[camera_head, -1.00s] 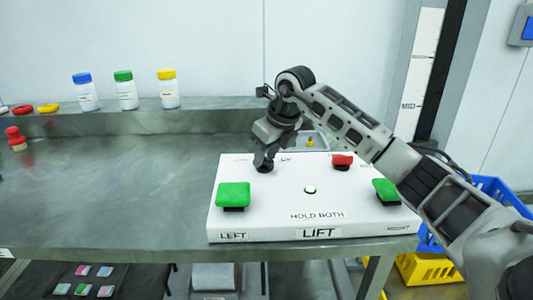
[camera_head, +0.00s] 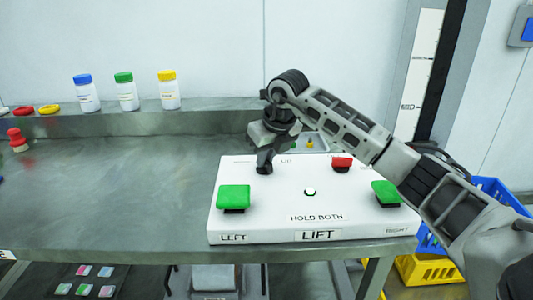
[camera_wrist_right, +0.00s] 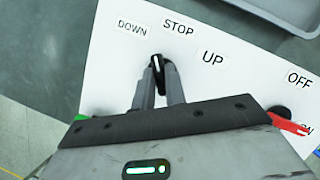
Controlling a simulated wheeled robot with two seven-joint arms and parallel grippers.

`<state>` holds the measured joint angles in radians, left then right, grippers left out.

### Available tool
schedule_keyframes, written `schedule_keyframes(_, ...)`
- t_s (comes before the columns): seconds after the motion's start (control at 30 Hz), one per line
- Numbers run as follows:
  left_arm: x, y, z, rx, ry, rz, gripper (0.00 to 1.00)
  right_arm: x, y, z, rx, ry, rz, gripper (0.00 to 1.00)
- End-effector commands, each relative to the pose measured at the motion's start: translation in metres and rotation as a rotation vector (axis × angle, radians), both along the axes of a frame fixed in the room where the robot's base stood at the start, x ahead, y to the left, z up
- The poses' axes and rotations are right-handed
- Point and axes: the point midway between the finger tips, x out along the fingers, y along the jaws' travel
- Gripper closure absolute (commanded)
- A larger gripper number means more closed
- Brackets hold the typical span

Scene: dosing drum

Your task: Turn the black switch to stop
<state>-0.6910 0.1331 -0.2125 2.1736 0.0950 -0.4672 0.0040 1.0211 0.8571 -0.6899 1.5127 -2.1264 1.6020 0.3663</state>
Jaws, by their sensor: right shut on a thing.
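The black switch (camera_wrist_right: 157,63) sits on the white control box (camera_head: 265,218), with the labels DOWN, STOP and UP around it in the wrist view. Its white mark points up in that view, roughly between DOWN and STOP. My right gripper (camera_head: 265,166) reaches down to the switch at the box's back left. In the wrist view its fingers (camera_wrist_right: 158,72) are shut on the switch, one on each side. In the head view the fingers mostly hide the switch. My left gripper is not in view.
The box bears a left green button (camera_head: 233,195), a right green button (camera_head: 386,191), a red switch (camera_head: 342,162) and a small round lamp (camera_head: 310,191). A grey tray (camera_wrist_right: 285,12) lies behind the box. Bottles (camera_head: 127,92) stand on the back ledge.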

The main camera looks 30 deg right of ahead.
Motion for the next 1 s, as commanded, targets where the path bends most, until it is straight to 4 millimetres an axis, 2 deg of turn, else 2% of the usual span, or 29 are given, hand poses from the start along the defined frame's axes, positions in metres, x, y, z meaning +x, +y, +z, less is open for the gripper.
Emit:
schedule_keyframes(0.5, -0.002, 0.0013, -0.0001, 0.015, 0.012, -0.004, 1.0, 0.0011, 0.0028, 0.0018, 0.0, -0.003, -0.409, 1.0)
schedule_keyframes(0.7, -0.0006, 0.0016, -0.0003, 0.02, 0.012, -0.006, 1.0, 0.0015, 0.0032, 0.0016, 0.001, -0.003, -0.507, 1.0)
schedule_keyframes(1.0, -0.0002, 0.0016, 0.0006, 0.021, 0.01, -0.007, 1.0, 0.0013, 0.0029, 0.0014, 0.001, -0.003, -0.566, 1.0)
